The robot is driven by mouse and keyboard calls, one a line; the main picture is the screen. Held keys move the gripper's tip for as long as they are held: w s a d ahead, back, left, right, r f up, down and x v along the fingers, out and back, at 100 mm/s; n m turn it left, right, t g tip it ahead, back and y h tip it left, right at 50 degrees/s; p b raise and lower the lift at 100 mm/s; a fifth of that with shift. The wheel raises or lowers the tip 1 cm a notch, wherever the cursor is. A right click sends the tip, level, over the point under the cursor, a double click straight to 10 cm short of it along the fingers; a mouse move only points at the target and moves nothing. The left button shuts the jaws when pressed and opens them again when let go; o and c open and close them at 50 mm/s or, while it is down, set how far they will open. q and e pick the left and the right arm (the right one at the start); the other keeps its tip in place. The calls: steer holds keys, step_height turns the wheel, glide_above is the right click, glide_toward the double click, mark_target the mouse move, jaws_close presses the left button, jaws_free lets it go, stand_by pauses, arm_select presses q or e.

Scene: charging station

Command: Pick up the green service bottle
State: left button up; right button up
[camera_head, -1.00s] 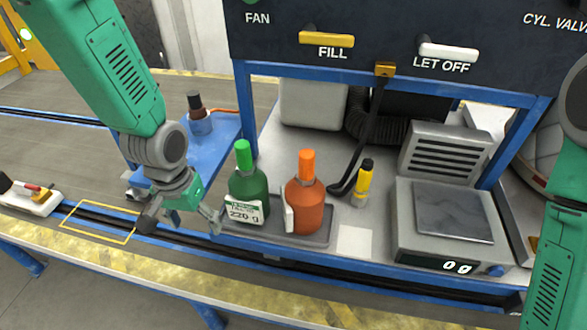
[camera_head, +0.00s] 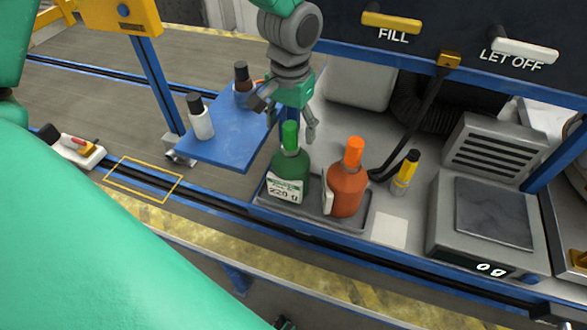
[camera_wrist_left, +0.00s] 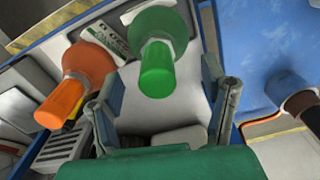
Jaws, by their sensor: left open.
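The green service bottle (camera_head: 290,172) stands upright in a grey tray (camera_head: 258,197), with a green cap and a white label reading 220 g. My left gripper (camera_head: 283,125) is open above it, its fingers near the cap. In the left wrist view the bottle (camera_wrist_left: 162,48) points its cap toward the camera, between and beyond the open fingers of my left gripper (camera_wrist_left: 165,100). No finger clearly touches it. My right gripper is not in view.
An orange bottle (camera_head: 347,190) stands close on the right in the same tray. A yellow-black tube (camera_head: 404,173) and a scale (camera_head: 492,213) reading 0 g are farther right. A blue platform (camera_head: 225,145) with two small bottles is at left.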

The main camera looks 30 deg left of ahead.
mark_target(290, 149)
arm_select(q)
steer(key=shift+s+a+f, duration=0.1)
steer(key=shift+a+f, duration=0.2)
steer(key=shift+f, duration=0.3)
steer(key=f, duration=0.4)
steer(key=shift+s+d+f, duration=0.15)
steer(key=shift+d+f, duration=0.2)
steer(key=shift+d, duration=0.05)
steer(key=shift+d+r, duration=0.1)
steer(key=c, duration=0.5)
steer(key=shift+a, duration=0.2)
jaws_close()
